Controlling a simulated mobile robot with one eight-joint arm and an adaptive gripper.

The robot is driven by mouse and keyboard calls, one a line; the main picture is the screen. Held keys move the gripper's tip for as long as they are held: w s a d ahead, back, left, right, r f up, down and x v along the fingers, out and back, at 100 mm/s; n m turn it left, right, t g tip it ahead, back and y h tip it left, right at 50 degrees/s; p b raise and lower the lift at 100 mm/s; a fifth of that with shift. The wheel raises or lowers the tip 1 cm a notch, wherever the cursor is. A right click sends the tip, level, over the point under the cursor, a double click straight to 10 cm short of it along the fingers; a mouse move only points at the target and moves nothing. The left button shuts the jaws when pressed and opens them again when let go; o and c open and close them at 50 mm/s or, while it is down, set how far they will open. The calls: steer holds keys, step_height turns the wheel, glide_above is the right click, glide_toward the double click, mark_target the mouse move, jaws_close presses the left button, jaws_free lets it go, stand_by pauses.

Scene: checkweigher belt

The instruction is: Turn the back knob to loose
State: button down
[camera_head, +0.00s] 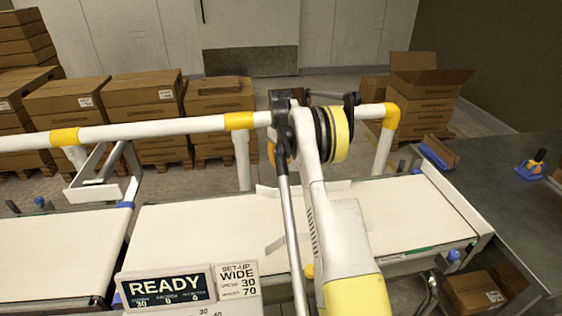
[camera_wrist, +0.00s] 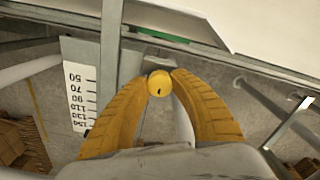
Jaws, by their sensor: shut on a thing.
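A yellow round knob (camera_wrist: 159,83) with a small dark mark on its face sits between the tips of my gripper (camera_wrist: 161,78) in the wrist view. Both ribbed yellow fingers are closed against its sides. The knob is at a grey metal bracket (camera_wrist: 131,62) beside a white scale plate (camera_wrist: 78,88) with printed numbers. In the head view my arm reaches across the belt to the far side and hides the gripped knob. Another small yellow knob (camera_head: 309,271) shows at the near side of the belt, partly behind my arm.
A white rail (camera_head: 180,127) with yellow joints runs behind the belt (camera_head: 190,225). A display reading READY (camera_head: 167,288) and a set-up card reading WIDE (camera_head: 238,280) stand in front. Cartons (camera_head: 160,115) are stacked behind the rail. A dark table (camera_head: 500,190) is at right.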

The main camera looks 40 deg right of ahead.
mark_target(281, 161)
steer(key=shift+n, duration=2)
steer(key=c, duration=1.1)
jaws_free()
steer(key=shift+o, duration=0.2)
step_height(281, 161, up, 12)
